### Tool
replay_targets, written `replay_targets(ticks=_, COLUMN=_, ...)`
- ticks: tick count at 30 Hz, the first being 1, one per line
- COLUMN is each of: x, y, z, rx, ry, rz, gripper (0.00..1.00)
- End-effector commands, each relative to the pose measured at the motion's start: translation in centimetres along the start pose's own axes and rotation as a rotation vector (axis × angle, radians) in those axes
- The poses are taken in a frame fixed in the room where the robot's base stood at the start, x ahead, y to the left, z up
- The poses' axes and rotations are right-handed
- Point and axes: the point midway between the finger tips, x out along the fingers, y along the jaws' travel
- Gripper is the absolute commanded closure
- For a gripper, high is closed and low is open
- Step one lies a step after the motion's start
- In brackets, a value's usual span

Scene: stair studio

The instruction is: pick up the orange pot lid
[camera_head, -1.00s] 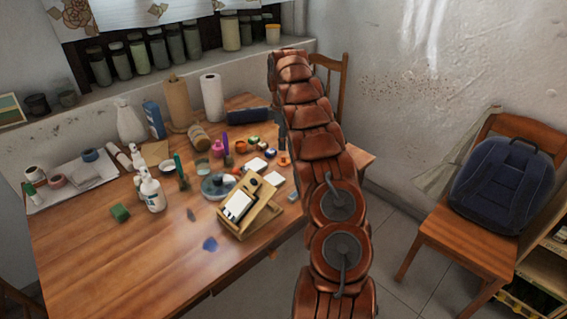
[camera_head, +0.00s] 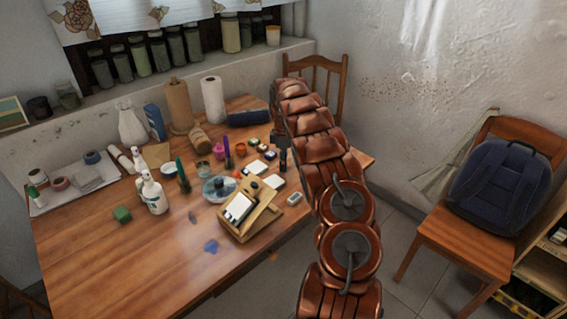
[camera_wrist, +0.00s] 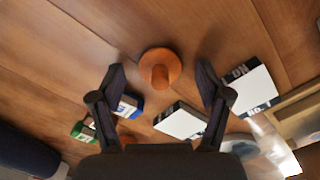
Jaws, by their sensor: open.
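The orange pot lid (camera_wrist: 160,69) lies on the wooden table in the wrist view, a round disc with a knob on top. My gripper (camera_wrist: 160,76) is open and empty above it, with one finger on each side of the lid and a gap to both. In the head view my gripper (camera_head: 281,150) is a dark shape at the right part of the table, below the end of my arm. I cannot make out the lid there; my gripper seems to hide it.
White-topped ink pads (camera_wrist: 182,121) and (camera_wrist: 248,88) lie close to the fingers. A wooden stand (camera_head: 250,216), white bottles (camera_head: 153,194) and a paper roll (camera_head: 213,99) stand on the table (camera_head: 120,262). A chair (camera_head: 338,88) is behind. The table's front left is mostly clear.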

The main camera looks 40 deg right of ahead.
Motion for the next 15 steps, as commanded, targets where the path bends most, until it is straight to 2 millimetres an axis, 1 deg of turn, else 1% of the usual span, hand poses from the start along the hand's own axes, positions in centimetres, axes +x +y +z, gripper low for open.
replay_targets(ticks=5, x=-0.02, y=0.03, z=0.00, rx=0.000, ry=0.000, rz=0.001, gripper=0.24)
replay_targets(ticks=15, x=-0.03, y=0.02, z=0.00, rx=0.000, ry=0.000, rz=0.001, gripper=0.60)
